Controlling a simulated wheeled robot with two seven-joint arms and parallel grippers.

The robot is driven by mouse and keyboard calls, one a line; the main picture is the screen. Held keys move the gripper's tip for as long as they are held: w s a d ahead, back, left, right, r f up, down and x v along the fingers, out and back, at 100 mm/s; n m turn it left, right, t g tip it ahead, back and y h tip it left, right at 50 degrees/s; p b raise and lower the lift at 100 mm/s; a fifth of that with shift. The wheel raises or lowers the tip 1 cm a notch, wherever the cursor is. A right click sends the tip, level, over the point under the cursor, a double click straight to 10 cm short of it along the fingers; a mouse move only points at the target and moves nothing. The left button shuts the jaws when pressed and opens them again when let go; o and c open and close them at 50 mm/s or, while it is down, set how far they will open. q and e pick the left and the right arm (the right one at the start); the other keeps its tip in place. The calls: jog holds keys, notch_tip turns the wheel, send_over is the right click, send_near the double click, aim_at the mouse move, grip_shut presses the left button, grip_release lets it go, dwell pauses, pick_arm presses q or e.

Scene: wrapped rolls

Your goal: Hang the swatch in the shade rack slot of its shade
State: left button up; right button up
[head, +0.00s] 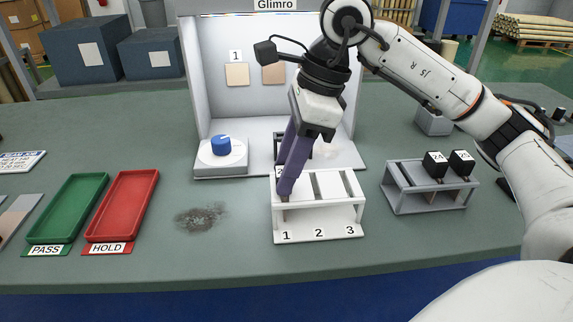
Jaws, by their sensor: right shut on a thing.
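The white shade rack (318,217) stands near the front middle of the table, with slots marked 1, 2 and 3 along its front. My right gripper (285,193) reaches down from above with its purple fingers at the rack's left side, at slot 1. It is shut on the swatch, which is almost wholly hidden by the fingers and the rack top. I cannot tell its shade or how deep it sits in the slot. Slots 2 and 3 look empty. My left gripper is not in view.
A green PASS tray (68,208) and red HOLD tray (122,205) lie left. A grey rack (432,198) with black blocks stands right.

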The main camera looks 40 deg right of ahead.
jog(key=o, duration=1.2)
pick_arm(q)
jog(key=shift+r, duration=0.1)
pick_arm(e)
jog(key=shift+r, duration=0.2)
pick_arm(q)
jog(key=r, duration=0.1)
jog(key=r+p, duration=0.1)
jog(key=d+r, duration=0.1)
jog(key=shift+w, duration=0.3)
pick_arm(e)
jog(key=v, duration=1)
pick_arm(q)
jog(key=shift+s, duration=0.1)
pick_arm(e)
jog(key=shift+s, duration=0.1)
